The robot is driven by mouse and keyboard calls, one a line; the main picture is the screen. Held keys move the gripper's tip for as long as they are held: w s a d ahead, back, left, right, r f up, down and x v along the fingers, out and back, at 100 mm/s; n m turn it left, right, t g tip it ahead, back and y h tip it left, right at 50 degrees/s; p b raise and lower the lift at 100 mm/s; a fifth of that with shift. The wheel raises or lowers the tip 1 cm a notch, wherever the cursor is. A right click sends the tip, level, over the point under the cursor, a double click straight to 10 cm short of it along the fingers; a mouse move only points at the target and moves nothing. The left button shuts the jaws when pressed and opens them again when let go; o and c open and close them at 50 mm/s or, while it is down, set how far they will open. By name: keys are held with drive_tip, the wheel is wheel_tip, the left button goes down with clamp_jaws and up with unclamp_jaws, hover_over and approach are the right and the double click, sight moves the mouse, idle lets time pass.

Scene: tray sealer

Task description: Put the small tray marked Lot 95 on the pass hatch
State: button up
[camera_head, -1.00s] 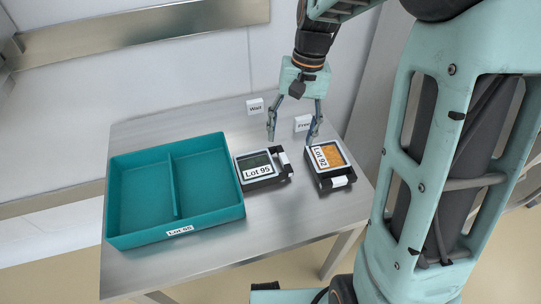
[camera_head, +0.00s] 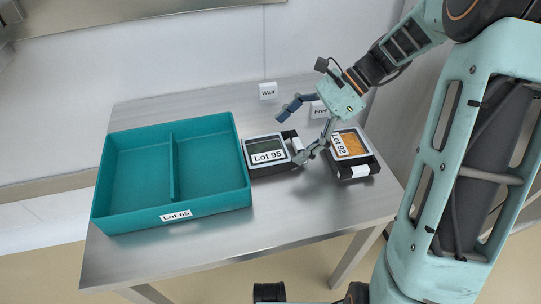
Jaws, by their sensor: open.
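The small tray marked Lot 95 (camera_head: 268,155) lies on the metal table, close to the right side of the teal tray. It is black with a dark green window and a white block at its right end. My gripper (camera_head: 297,132) is open, tilted, with its fingers pointing left. Its lower finger is at the white block on the right end of the Lot 95 tray; I cannot tell whether it touches. The pass hatch cannot be made out in this view.
A second small tray marked Lot 92 (camera_head: 351,150), with an orange window, lies just right of my gripper. The large two-part teal tray marked Lot 65 (camera_head: 207,200) fills the table's left. Signs Wait (camera_head: 268,91) and Free (camera_head: 319,110) stand behind. The table (camera_head: 270,222) is clear in front.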

sight(275, 148)
drive_tip(key=b+x, duration=0.2)
drive_tip(key=x, duration=0.2)
drive_tip(key=shift+a+f, duration=0.15)
drive_tip(key=shift+f, duration=0.05)
drive_tip(key=shift+s+a+f, duration=0.1)
drive_tip(key=shift+a+f, duration=0.1)
drive_tip(key=shift+a, duration=0.15)
drive_tip(key=shift+c, duration=0.2)
drive_tip(key=c, duration=1.4)
drive_tip(key=shift+r, duration=0.1)
